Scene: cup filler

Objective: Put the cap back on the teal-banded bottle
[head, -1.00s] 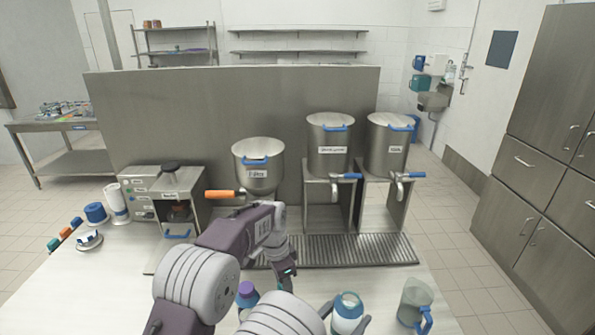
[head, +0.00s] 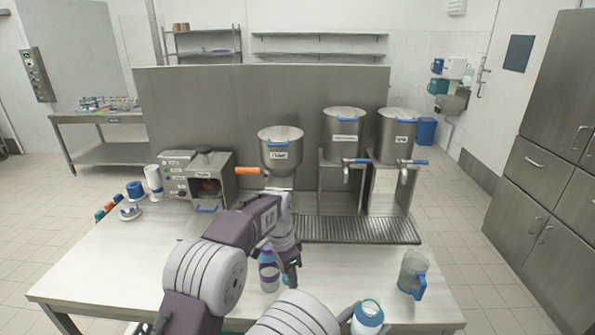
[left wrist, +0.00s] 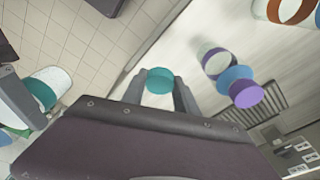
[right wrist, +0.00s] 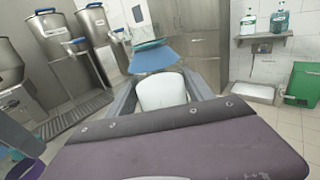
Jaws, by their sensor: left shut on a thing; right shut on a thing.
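My left gripper (head: 292,266) is shut on a teal cap (left wrist: 160,81), which shows between its fingertips in the left wrist view. My right gripper (right wrist: 163,92) is shut on a white bottle (right wrist: 160,90) with a blue shoulder (right wrist: 153,60). In the head view this bottle (head: 367,320) is at the bottom edge, upright, with a teal ring at its top; much of the right gripper is out of frame there. The left gripper and cap are left of the bottle, apart from it. The left wrist view shows a white bottle with a teal band (left wrist: 42,92) at its left edge.
A bottle with a purple cap and band (head: 268,275) stands close beside my left gripper. A clear jug with a blue handle (head: 413,272) stands right of the held bottle. The drip grate (head: 358,229) and dispensers lie behind.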

